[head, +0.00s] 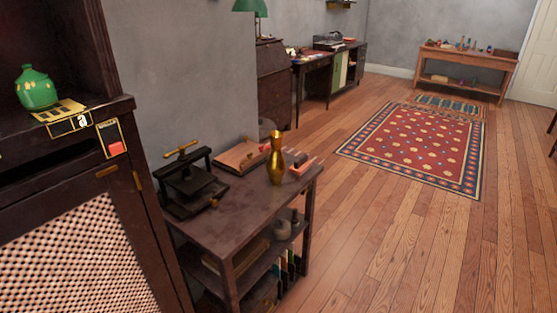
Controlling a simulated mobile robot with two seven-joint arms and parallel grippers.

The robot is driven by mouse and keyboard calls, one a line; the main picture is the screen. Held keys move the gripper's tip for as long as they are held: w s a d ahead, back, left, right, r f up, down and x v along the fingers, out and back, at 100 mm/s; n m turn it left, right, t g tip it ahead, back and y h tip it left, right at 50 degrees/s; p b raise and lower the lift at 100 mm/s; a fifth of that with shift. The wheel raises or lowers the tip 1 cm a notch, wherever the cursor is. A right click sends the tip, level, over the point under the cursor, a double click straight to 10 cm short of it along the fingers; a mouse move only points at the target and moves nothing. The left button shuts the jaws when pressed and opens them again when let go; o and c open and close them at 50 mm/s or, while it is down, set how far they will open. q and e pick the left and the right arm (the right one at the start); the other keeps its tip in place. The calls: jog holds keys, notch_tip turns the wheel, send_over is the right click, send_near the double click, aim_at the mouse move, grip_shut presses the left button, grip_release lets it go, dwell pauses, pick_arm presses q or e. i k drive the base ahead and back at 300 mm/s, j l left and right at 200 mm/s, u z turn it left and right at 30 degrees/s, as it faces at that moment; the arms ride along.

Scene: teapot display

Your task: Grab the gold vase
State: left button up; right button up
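Neither of my grippers is in the head view.
A black press-like device (188,185) stands at the table's left end. A dark cabinet (150,235) with a green jar (36,88) stands at the left. The wood floor (400,240) to the right is clear, with a red patterned rug (420,145) farther back.

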aim_at(276, 165)
jog(key=i+l+u, duration=0.1)
jog(key=i+l, duration=0.2)
jog(key=i+l+u, duration=0.1)
jog(key=i+l, duration=0.2)
jog(key=i+l+u, duration=0.1)
jog(key=i+l, duration=0.15)
jog(key=l, duration=0.25)
jog(key=i+l+u, duration=0.1)
jog(key=i+l, duration=0.15)
jog(key=l, duration=0.15)
jog(key=i+l+u, duration=0.1)
jog(key=i+l, duration=0.15)
jog(key=l, duration=0.15)
